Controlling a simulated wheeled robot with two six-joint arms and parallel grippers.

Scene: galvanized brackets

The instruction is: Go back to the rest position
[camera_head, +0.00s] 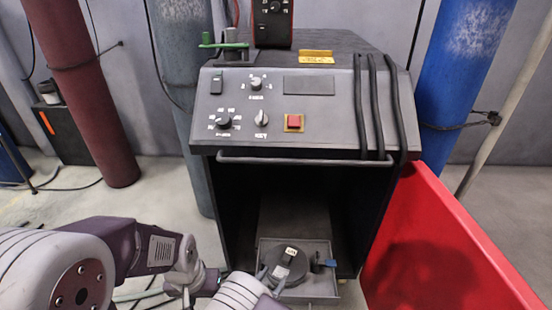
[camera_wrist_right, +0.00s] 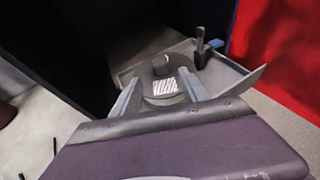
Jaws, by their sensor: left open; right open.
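My right gripper (camera_head: 271,279) is low in front of the machine, at the open drawer tray (camera_head: 328,291). In the right wrist view its open fingers (camera_wrist_right: 158,92) stand either side of a pale label plate (camera_wrist_right: 165,87) on a dark round part (camera_wrist_right: 180,66). The jaws hold nothing that I can see; whether the fingers touch the round part is unclear. My left gripper (camera_head: 187,297) is at the bottom of the head view, left of the tray. It is open, small and partly cut off by the frame, with nothing visible in it.
The dark machine cabinet (camera_head: 300,140) with its control panel and front bar (camera_head: 300,159) stands ahead. Gas cylinders, maroon (camera_head: 85,90) and blue (camera_head: 455,80), stand behind. Open floor (camera_head: 150,205) lies at left.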

